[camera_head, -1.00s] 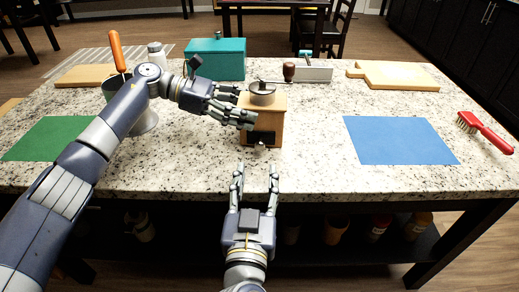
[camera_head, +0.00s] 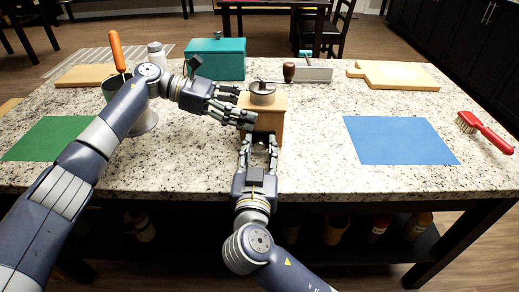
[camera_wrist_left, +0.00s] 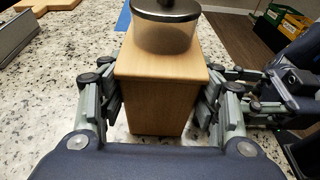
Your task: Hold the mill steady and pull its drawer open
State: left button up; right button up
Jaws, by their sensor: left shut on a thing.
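The mill (camera_head: 271,118) is a light wooden box with a metal and glass top and a crank ending in a dark knob (camera_head: 289,71). It stands upright near the middle of the counter. My left gripper (camera_head: 243,107) is shut on the mill's body from the left; the left wrist view shows its fingers pressed to two opposite sides of the mill (camera_wrist_left: 150,100). My right gripper (camera_head: 260,142) is low at the mill's front, fingers apart on either side of the drawer area.
A blue mat (camera_head: 400,140) lies to the right and a green mat (camera_head: 45,138) to the left. A red brush (camera_head: 485,131) lies at the far right. A teal box (camera_head: 216,60) and cutting boards stand behind.

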grip_shut()
jog(key=shift+s+a, duration=0.15)
jog(key=shift+s, duration=1.4)
jog(key=shift+s+a, duration=0.1)
jog(key=shift+s, duration=1.4)
jog(key=o, duration=0.5)
grip_release()
jog(key=shift+w, duration=0.1)
